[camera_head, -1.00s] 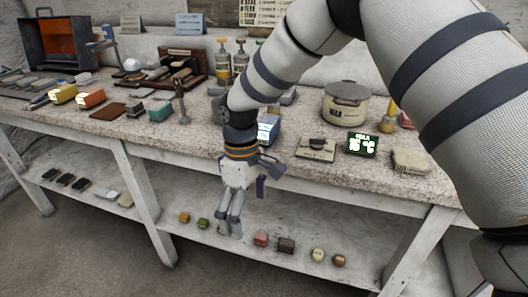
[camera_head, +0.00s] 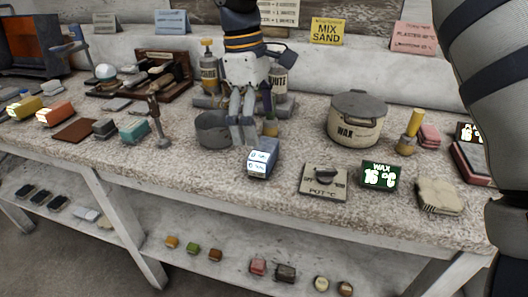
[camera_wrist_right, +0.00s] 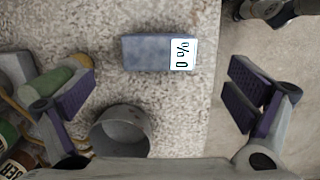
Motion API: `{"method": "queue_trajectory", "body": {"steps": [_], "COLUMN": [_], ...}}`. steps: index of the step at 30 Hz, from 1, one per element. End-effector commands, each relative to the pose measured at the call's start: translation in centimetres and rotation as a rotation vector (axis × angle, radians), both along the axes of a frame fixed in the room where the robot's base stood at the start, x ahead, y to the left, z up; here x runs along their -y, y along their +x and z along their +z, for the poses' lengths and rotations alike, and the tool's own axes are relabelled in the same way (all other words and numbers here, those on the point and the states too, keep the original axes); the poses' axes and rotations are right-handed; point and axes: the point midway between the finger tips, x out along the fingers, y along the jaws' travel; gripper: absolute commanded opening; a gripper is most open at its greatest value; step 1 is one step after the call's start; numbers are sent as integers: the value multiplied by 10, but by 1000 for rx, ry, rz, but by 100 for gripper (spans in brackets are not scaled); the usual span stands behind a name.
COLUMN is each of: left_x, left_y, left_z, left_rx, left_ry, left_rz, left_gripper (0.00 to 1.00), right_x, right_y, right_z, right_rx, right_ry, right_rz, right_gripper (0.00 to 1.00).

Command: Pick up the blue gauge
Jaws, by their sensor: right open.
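The blue gauge (camera_head: 263,157) is a small blue block with a white display, lying on the speckled bench top near its front edge. In the right wrist view the gauge (camera_wrist_right: 146,53) lies beyond the fingertips, roughly centred between them, with "0 %" on its right end. My right gripper (camera_head: 242,136) points down just behind and left of the gauge in the head view, apart from it. In the right wrist view its purple-padded jaws (camera_wrist_right: 160,92) are wide open and empty. My left gripper is not in view.
A grey cup (camera_head: 213,130) stands close to the right gripper; it also shows in the wrist view (camera_wrist_right: 121,131). A wax pot (camera_head: 356,119), a pot dial plate (camera_head: 323,183) and a green display (camera_head: 380,176) stand to the right. Bottles (camera_head: 208,70) stand behind.

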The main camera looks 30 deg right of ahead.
Motion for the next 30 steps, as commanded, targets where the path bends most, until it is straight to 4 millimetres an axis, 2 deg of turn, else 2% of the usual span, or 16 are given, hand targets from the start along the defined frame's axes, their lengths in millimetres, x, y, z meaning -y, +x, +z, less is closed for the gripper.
{"method": "queue_trajectory", "body": {"steps": [12, 19, 20, 27, 30], "left_x": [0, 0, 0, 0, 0], "left_y": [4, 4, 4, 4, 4], "left_z": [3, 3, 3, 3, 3], "left_rx": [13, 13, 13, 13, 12], "left_ry": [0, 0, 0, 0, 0], "left_rz": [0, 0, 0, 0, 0], "left_gripper": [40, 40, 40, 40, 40], "right_x": [7, 8, 8, 8, 8], "right_y": [-8, -8, -8, -8, -8], "right_z": [-64, -68, -68, -68, -67], "right_rx": [2, 4, 4, 3, 3], "right_ry": [0, 0, 0, -1, -1], "right_rz": [-1, 0, 0, -1, -1], "right_gripper": [98, 98, 94, 42, 41]}}
